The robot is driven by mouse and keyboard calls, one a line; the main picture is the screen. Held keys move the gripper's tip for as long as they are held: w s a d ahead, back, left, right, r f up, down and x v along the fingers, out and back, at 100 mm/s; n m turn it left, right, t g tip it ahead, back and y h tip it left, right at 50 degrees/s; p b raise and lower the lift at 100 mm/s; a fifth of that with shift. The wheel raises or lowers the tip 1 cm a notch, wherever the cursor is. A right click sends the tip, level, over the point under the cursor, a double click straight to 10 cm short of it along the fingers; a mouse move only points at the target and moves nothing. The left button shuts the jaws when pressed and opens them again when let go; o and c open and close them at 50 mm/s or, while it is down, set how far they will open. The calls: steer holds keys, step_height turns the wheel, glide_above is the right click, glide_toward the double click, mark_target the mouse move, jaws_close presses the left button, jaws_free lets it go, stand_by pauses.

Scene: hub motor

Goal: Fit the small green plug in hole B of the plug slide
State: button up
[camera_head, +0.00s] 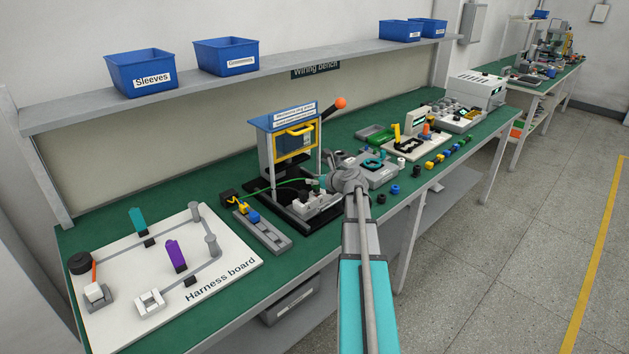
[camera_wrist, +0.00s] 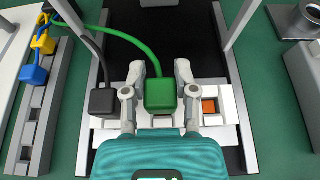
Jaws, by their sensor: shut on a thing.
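The green plug (camera_wrist: 160,92) on a green cable is between the two fingers of my gripper (camera_wrist: 157,98), which is shut on it. My gripper (camera_head: 328,184) is over the white plug slide (camera_head: 305,207) in the head view. In the wrist view the plug slide (camera_wrist: 222,92) runs across under my fingers. A black plug (camera_wrist: 102,99) on a dark cable sits at its left part. An orange-red hole (camera_wrist: 209,106) shows at the right. The plug and fingers hide the slide's middle, so I cannot tell whether the plug is in a hole. No hole letters are readable.
The slide is in a press stand with a blue top (camera_head: 284,117) and an orange-knobbed lever (camera_head: 340,103). A grey rack (camera_head: 262,230) with blue and yellow plugs (camera_wrist: 41,60) stands to the left. The Harness board (camera_head: 232,256) is further left. Two posts rise beside my gripper.

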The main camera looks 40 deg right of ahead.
steer(key=shift+f+b, duration=0.9)
stand_by(0.4)
steer(key=o, duration=1.1)
steer(key=shift+c, duration=0.2)
steer(key=shift+r, duration=0.2)
